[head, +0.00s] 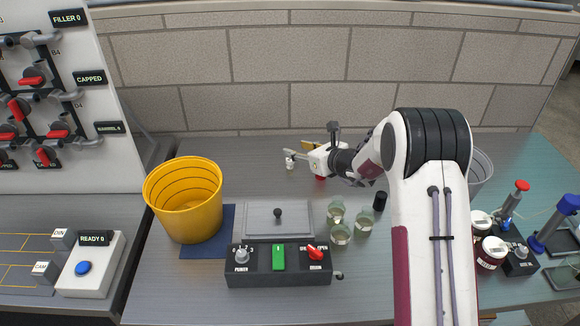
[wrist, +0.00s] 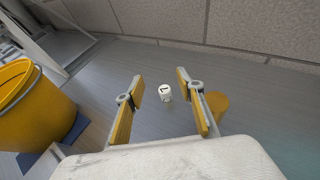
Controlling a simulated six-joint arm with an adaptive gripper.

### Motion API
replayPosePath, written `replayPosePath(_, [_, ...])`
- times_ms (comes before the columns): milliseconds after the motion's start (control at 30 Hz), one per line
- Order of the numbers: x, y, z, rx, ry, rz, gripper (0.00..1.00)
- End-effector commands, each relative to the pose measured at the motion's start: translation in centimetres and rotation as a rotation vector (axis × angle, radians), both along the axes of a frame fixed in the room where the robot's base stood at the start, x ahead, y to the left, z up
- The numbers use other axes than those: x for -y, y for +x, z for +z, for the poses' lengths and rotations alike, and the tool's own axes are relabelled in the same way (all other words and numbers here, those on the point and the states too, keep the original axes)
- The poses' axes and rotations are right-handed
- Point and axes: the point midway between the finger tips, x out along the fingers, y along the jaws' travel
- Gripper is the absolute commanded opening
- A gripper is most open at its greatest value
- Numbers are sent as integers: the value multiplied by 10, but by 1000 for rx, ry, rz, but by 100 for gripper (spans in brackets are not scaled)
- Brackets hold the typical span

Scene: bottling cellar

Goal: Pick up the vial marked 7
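A small white vial (wrist: 165,93) with a dark mark on its top stands on the grey bench in the wrist view. The mark looks like a 7, but it is small and tilted. My gripper (wrist: 160,85) is open and empty. Its two yellow-padded fingers lie on either side of the vial in the picture, and none is seen touching it. In the head view my gripper (head: 296,150) is near the back wall, with the white vial (head: 290,165) just below its fingertips.
A yellow round object (wrist: 218,103) is beside the right finger. A yellow bucket (head: 185,205) stands left. In front are a lidded machine (head: 278,265), several glass jars (head: 340,234) and a black cylinder (head: 380,201). The stone wall (head: 230,75) is close behind.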

Motion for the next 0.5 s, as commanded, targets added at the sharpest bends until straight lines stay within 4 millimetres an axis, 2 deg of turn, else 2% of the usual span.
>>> replayPosePath(300, [0,0,-35,-3,0,-1,38])
replayPosePath(500, [0,0,-50,-1,1,0,38])
